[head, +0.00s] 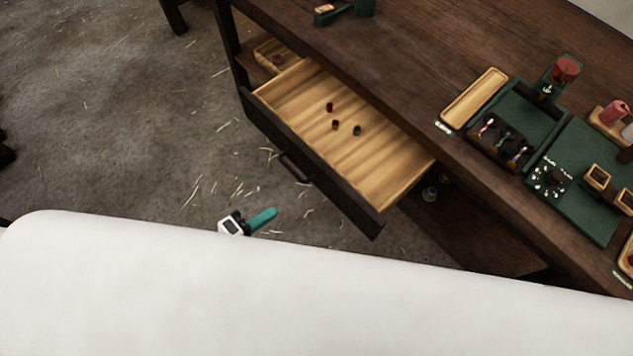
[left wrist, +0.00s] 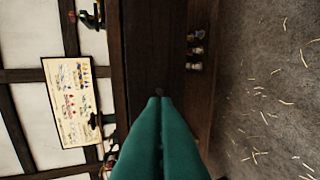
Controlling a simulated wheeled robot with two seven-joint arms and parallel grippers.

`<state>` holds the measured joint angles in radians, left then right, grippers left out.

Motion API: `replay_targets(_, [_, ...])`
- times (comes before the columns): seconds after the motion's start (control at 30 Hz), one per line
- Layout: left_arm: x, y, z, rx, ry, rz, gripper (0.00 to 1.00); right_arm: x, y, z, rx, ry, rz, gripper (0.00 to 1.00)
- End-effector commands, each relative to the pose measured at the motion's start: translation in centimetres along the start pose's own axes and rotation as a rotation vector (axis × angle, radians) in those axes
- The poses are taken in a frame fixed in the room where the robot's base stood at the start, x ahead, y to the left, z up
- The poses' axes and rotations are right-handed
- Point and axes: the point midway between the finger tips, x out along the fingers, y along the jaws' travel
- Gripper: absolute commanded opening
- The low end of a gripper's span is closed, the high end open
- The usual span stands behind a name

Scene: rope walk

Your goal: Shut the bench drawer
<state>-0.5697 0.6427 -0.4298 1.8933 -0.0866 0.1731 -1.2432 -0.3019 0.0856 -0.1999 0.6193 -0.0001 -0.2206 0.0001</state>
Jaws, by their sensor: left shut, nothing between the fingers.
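The bench drawer (head: 290,158) stands pulled well out of the dark wooden bench. It has a pale wood inside, a dark front and a dark bar handle (head: 296,167). Three small dark red and grey pieces lie in it. My left gripper (head: 272,212) has teal fingers, shut and empty, and shows in front of the drawer front, below the handle in the head view. A gap shows between them in that picture. In the left wrist view the shut fingers (left wrist: 160,100) point at dark wood; which part it is I cannot tell. My right gripper is not in view.
The bench top (head: 400,70) carries a wooden tray (head: 474,98), green holders and small pots at the right. Small bottles (left wrist: 195,48) stand on a lower shelf. The grey floor (head: 130,120) left of the drawer is open, with scattered straw.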

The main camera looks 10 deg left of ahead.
Motion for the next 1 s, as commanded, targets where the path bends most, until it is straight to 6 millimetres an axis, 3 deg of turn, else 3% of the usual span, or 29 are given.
replay_targets(0.17, [2.4, 0.2, -0.1, 0.002, 0.002, 0.005, 0.00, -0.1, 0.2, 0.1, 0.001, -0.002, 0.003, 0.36])
replay_targets(0.6, [11.3, 0.8, -0.2, -0.001, 0.003, 0.004, 0.00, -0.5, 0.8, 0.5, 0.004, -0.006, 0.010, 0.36])
replay_targets(0.8, [13.2, 1.1, -0.1, -0.001, 0.003, 0.000, 0.00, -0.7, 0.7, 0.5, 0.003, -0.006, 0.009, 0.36])
replay_targets(1.0, [13.6, 1.3, -0.2, -0.002, 0.003, 0.000, 0.00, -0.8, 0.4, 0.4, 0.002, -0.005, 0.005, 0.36])
